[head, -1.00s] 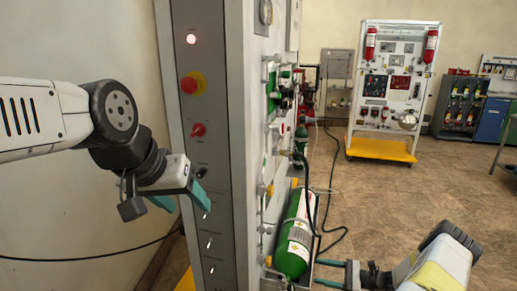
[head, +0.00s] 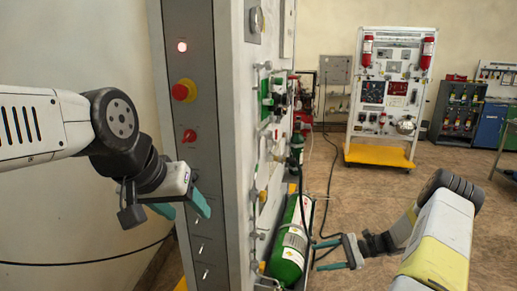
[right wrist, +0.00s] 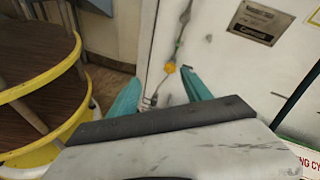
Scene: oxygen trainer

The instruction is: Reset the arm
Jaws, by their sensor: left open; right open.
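My left gripper (head: 182,207) has teal fingers and is open and empty. It is in front of the grey control strip (head: 190,140) on the panel's narrow side, below the red knob (head: 189,136). My right gripper (head: 334,254) is open, its teal fingers pointing left at the green cylinder (head: 291,243) at the panel's foot. In the head view the fingertips are close to the cylinder; I cannot tell whether they touch. In the right wrist view the right gripper (right wrist: 165,95) has nothing visible between its fingers and faces the white panel (right wrist: 220,60).
Small switches sit lower. Hoses lie on the floor right of the panel. Another trainer (head: 389,95) stands behind. Yellow-rimmed round shelves (right wrist: 45,80) are left in the wrist view.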

